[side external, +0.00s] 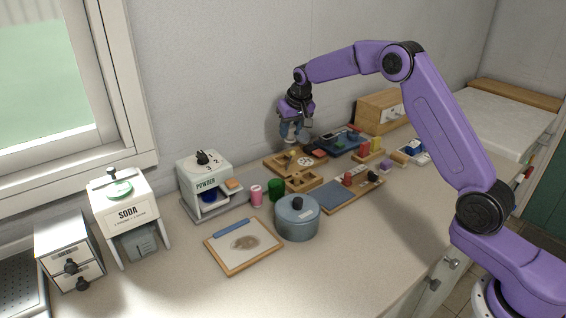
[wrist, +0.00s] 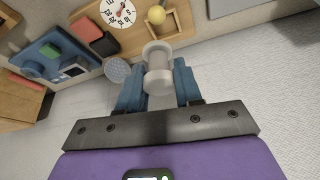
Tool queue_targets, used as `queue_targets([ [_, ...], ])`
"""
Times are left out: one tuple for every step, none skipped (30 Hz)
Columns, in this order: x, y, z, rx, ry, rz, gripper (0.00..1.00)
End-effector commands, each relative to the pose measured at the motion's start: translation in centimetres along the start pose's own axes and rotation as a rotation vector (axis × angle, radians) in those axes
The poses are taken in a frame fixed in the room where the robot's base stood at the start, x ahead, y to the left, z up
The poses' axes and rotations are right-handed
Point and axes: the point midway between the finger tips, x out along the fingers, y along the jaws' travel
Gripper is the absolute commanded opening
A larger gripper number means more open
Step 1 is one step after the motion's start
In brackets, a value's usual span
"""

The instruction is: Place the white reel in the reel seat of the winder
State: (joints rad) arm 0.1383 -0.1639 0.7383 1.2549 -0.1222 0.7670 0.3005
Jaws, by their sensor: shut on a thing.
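My gripper (side external: 293,134) is shut on the white reel (wrist: 157,68), whose wide flange and narrower barrel show between the blue fingers in the wrist view. The gripper is held above the worktop, near the back wall. The reel is hard to make out in the side view. Below it is a wooden board with a dial (wrist: 119,13) and a yellow knob (wrist: 156,14); this board (side external: 283,161) also shows in the side view. I cannot tell for sure which thing is the winder, and its reel seat is not clearly visible.
The powder dispenser (side external: 205,168) is to the left.

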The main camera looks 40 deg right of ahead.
Motion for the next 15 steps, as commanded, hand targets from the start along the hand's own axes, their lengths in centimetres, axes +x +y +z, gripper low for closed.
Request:
queue_targets([
  [0.4, -0.2, -0.6, -0.036, 0.001, -0.016, 0.06],
  [0.6, -0.4, -0.9, -0.059, 0.001, -0.026, 0.06],
  [0.8, -0.6, -1.2, -0.088, 0.0, -0.037, 0.06],
  [0.9, -0.7, -1.4, -0.107, 0.0, -0.044, 0.06],
  [1.1, -0.8, -1.6, -0.124, 0.0, -0.052, 0.06],
  [1.2, -0.9, -1.9, -0.143, 0.0, -0.059, 0.06],
  [1.2, -1.0, -2.0, -0.154, 0.001, -0.063, 0.06],
  [1.3, -1.0, -2.1, -0.164, -0.001, -0.067, 0.06],
  [1.4, -1.1, -2.2, -0.174, -0.001, -0.071, 0.06],
  [1.5, -1.1, -2.2, -0.18, -0.002, -0.073, 0.06],
  [1.7, -1.1, -2.2, -0.184, -0.002, -0.075, 0.06],
  [2.0, -1.2, -2.1, -0.188, -0.003, -0.076, 0.06],
  [2.3, -1.2, -2.0, -0.189, -0.003, -0.076, 0.06],
  [2.6, -1.2, -1.8, -0.19, -0.003, -0.077, 0.06],
  [3.1, -1.2, -1.6, -0.191, -0.005, -0.077, 0.06],
])
